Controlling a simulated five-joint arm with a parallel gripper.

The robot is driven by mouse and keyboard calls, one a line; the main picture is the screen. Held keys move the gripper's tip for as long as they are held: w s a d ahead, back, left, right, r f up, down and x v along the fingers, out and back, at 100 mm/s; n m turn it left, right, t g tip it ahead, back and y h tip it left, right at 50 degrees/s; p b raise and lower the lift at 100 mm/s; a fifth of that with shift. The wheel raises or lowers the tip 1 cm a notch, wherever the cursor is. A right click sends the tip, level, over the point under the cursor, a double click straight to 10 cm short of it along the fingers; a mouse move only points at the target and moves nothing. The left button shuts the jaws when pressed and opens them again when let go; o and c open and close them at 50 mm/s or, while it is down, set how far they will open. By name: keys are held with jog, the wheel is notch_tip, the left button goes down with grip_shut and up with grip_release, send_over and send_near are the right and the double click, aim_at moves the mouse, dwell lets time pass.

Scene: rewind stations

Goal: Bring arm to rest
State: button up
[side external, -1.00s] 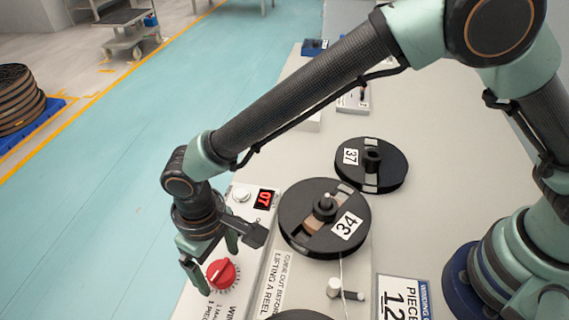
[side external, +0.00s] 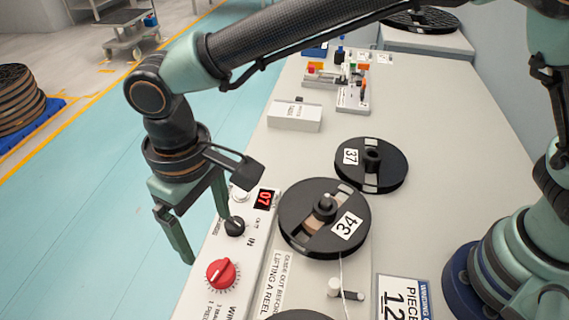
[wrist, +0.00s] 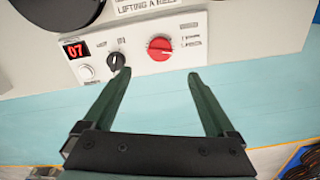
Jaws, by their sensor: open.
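My gripper (side external: 208,238) is open and empty, its two green fingers apart. It hangs at the left edge of the worktable, in front of the control panel (side external: 252,240). In the wrist view my gripper (wrist: 155,76) has its left fingertip near the black knob (wrist: 116,61) in the picture; I cannot tell whether they touch. The red knob (wrist: 160,48) lies beyond the fingers, apart from them. The red knob also shows in the side view (side external: 221,273), with the black knob (side external: 234,227) behind it. The red display (side external: 265,199) reads 07.
Reel 34 (side external: 300,215) and reel 37 (side external: 390,180) lie on the worktable (side external: 440,190). A white box (side external: 294,117) and a small fixture (side external: 350,98) stand farther back. Open floor (side external: 90,200) lies left of the table.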

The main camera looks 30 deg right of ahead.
dwell(0.3)
jog(key=w+d+r+m+t, duration=0.1)
jog(key=w+d+r, duration=0.15)
jog(key=d, duration=0.35)
jog(key=w+d+r+m+y, duration=0.1)
jog(key=d+r, duration=0.3)
jog(key=d, duration=0.3)
jog(key=w+d+r+m+t, duration=0.1)
jog(key=w+d+r, duration=0.15)
jog(key=d, duration=0.35)
jog(key=s+d+m+t, duration=0.1)
jog(key=s+d, duration=0.2)
jog(key=d, duration=0.6)
jog(key=s+d+r+m+t+h, duration=0.1)
jog(key=s+d, duration=0.3)
jog(key=d, duration=0.6)
jog(key=shift+d+r+m+t, duration=0.15)
jog(key=shift+m+t, duration=0.35)
jog(key=shift+t, duration=0.3)
jog(key=shift+s, duration=0.1)
